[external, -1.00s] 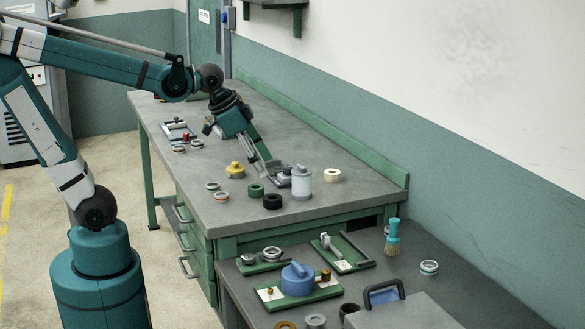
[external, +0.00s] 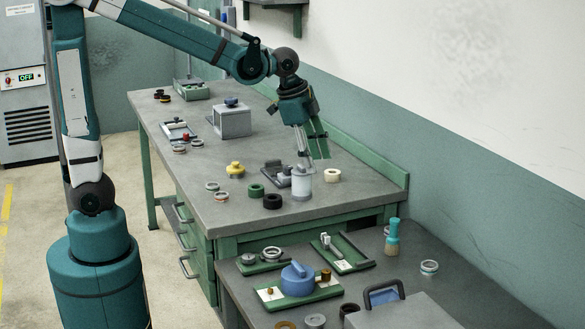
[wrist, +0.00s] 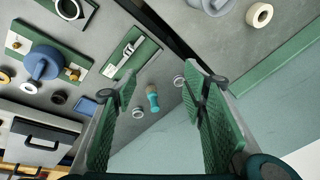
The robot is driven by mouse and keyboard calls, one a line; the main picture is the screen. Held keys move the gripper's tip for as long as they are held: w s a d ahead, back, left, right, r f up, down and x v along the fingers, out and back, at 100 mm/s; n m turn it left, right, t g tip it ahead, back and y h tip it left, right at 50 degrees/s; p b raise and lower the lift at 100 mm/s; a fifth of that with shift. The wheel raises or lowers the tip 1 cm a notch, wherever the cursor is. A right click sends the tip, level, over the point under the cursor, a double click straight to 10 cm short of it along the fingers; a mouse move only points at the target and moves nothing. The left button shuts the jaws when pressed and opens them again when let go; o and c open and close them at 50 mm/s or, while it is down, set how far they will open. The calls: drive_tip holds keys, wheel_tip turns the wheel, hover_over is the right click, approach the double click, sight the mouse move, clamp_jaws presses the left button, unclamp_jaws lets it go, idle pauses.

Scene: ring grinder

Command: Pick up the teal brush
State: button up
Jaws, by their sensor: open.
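The teal brush (external: 392,238) stands upright on the nearer, lower bench at the right of the external view, with its teal handle up and pale bristles down. In the wrist view the brush (wrist: 153,98) shows small, between my two finger pads but well beyond them. My gripper (external: 309,158) hangs over the right part of the farther bench, behind the white cylinder, some distance from the brush. It is open and empty; its green pads (wrist: 158,110) stand wide apart in the wrist view.
Around the brush are a green tray (external: 350,262), a metal ring (external: 429,267) and a grey case with a dark handle (external: 400,312). The wall runs along the right side.

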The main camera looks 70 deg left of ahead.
drive_tip(key=w+d+f+m+g+p, duration=0.2)
drive_tip(key=w+d+f+m+p, duration=0.25)
drive_tip(key=w+d, duration=0.5)
drive_tip(key=m+g+p, duration=0.1)
drive_tip(key=m+p, duration=0.2)
drive_tip(key=m, duration=0.2)
hover_over(394, 238)
drive_tip(key=a, duration=0.2)
drive_tip(key=shift+y, duration=0.3)
wheel_tip(394, 238, down, 9)
drive_tip(key=shift+w+f, duration=0.1)
drive_tip(key=shift+f, duration=0.05)
drive_tip(key=shift+w+d+f+g, duration=0.15)
drive_tip(key=shift+d+f+g, duration=0.2)
drive_tip(key=shift+f, duration=0.2)
drive_tip(key=shift+f, duration=1.3)
drive_tip(key=shift+d+f+b, duration=0.1)
drive_tip(key=shift+f+b, duration=0.4)
drive_tip(key=shift+f, duration=2.1)
